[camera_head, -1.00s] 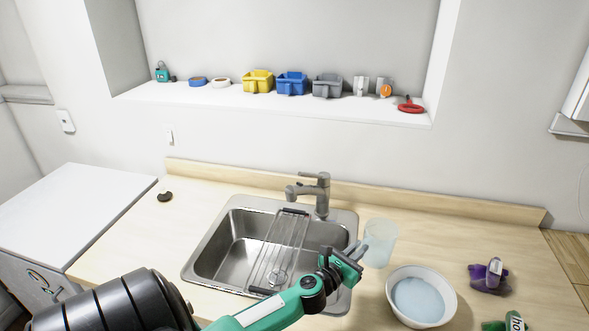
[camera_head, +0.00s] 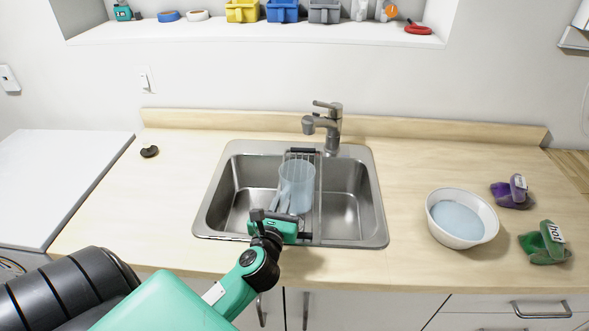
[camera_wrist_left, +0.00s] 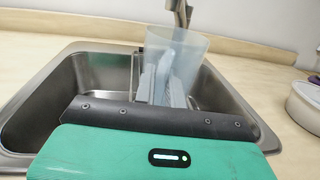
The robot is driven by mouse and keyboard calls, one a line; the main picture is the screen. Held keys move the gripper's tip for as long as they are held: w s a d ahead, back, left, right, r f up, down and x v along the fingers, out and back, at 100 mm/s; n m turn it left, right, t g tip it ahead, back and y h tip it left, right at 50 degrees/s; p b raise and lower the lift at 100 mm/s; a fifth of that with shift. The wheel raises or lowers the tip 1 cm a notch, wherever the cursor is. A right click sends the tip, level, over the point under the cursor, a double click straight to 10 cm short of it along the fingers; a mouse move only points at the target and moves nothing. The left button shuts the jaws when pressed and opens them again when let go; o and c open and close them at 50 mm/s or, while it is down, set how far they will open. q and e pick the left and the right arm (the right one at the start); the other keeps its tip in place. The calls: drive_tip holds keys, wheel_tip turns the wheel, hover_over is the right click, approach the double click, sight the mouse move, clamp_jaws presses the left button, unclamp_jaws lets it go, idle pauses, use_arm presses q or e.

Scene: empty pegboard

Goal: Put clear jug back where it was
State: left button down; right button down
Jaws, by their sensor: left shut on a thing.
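The clear jug (camera_head: 298,182) is a pale, see-through vessel, upright over the sink's drying rack in the head view. My left gripper (camera_head: 284,207) is shut on the jug's near side. In the left wrist view the jug (camera_wrist_left: 181,54) rises beyond my gripper's fingers (camera_wrist_left: 160,85), just in front of the faucet. I cannot tell whether its base touches the rack. My right gripper is not in view.
The steel sink (camera_head: 228,205) has a wire rack (camera_head: 302,152) across it and a faucet (camera_head: 326,128) behind. A white bowl of bluish water (camera_head: 462,218) stands to the right, near purple (camera_head: 512,192) and green (camera_head: 545,243) items. The counter (camera_head: 400,180) between sink and bowl is clear.

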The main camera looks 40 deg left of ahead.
sight(293, 170)
use_arm(q)
drive_tip(key=p+x, duration=0.2)
drive_tip(key=x, duration=1)
drive_tip(key=shift+r+p, duration=0.1)
drive_tip(key=shift+p, duration=0.25)
drive_tip(key=shift+w+a, duration=0.15)
drive_tip(key=shift+w, duration=0.4)
drive_tip(key=shift+p+x, duration=0.4)
drive_tip(key=shift+x, duration=0.85)
drive_tip(key=shift+w+a+f, duration=0.1)
drive_tip(key=shift+w+f, duration=0.1)
drive_tip(key=shift+f, duration=0.2)
drive_tip(key=shift+w+a+f, duration=0.1)
drive_tip(key=shift+w+f, duration=0.05)
drive_tip(key=shift+f, duration=0.25)
drive_tip(key=shift+s, duration=0.1)
drive_tip(key=shift+f, duration=0.25)
drive_tip(key=c, duration=1.5)
unclamp_jaws()
drive_tip(key=shift+o, duration=0.2)
drive_tip(key=shift+r, duration=0.1)
